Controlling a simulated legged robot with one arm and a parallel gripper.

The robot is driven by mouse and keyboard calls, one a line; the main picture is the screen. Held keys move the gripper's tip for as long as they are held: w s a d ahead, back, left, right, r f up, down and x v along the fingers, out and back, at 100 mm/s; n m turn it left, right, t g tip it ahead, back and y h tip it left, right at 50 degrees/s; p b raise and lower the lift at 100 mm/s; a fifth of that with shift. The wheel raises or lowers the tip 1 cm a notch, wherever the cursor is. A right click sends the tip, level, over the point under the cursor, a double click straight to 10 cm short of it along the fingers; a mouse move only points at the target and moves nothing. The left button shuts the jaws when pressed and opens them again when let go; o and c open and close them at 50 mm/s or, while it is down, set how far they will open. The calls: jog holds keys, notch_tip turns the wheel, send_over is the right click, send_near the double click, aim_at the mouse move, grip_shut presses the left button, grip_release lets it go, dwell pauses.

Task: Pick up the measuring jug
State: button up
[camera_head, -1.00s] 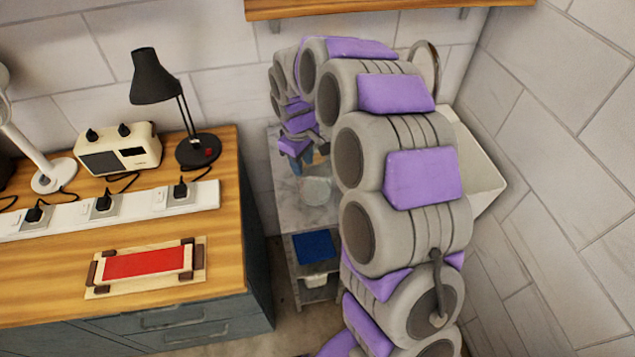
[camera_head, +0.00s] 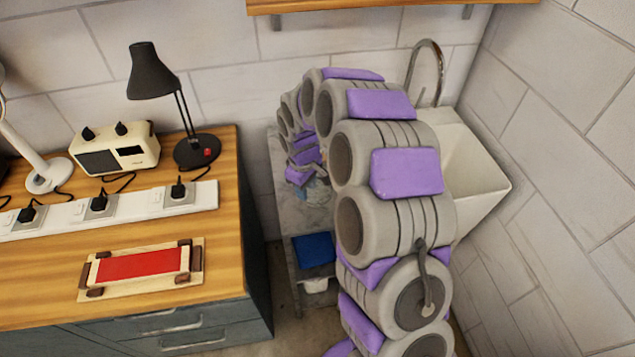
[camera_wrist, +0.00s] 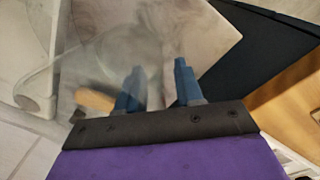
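The measuring jug (camera_wrist: 125,48) is clear and see-through, and its outline is faint in the wrist view, just beyond my fingertips. In the head view a small pale clear patch of it (camera_head: 318,194) shows beside my arm on the marble-topped stand. My gripper (camera_wrist: 158,72) has two blue fingers set apart with a gap between them, so it is open. The left finger overlaps the jug's lower edge in the picture; I cannot tell whether it touches. In the head view my arm hides most of the jug and the fingers.
The stand's marble top (camera_head: 292,212) is narrow, between the wooden bench (camera_head: 225,262) and a white sink (camera_head: 478,165). A wooden-coloured piece (camera_wrist: 94,100) lies close by the left finger. A blue item (camera_head: 314,250) sits on a lower shelf. A wall closes the right side.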

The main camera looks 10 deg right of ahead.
jog(key=shift+c, duration=0.3)
grip_shut()
jog(key=shift+r, duration=0.15)
dwell(0.3)
